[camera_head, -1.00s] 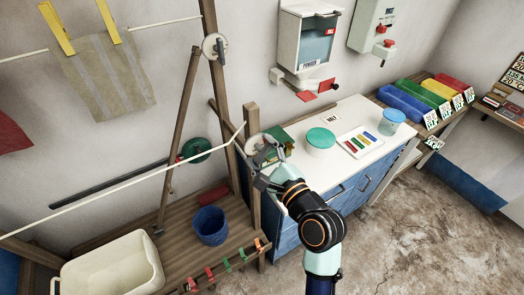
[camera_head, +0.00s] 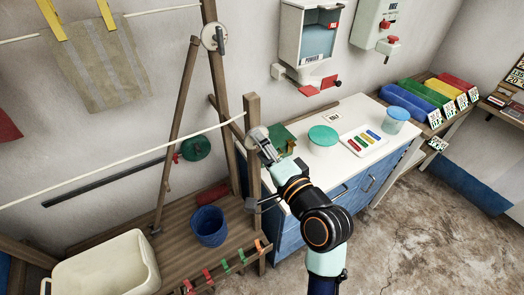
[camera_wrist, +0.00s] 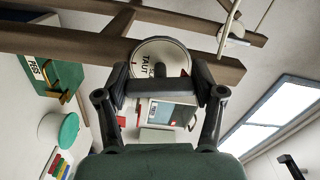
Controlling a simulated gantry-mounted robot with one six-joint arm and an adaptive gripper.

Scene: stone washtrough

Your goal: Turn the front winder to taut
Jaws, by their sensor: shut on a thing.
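The front winder (camera_head: 257,134) is a pale round disc at the top of the near wooden post (camera_head: 252,170). In the wrist view its disc (camera_wrist: 147,57) fills the space ahead of my fingers, with "TAUT" lettered on it and other lettering partly hidden. A dark grey handle (camera_wrist: 160,86) lies across the disc between my fingers. My gripper (camera_head: 266,150) is at the winder, shut on this handle; it also shows in the wrist view (camera_wrist: 162,84). The front line (camera_head: 120,164) runs from the winder to the left, nearly straight and bare.
The rear winder (camera_head: 213,37) sits on the post behind. A striped cloth (camera_head: 98,68) hangs at upper left. A cream basin (camera_head: 105,268) and blue bucket (camera_head: 209,226) stand below the line.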

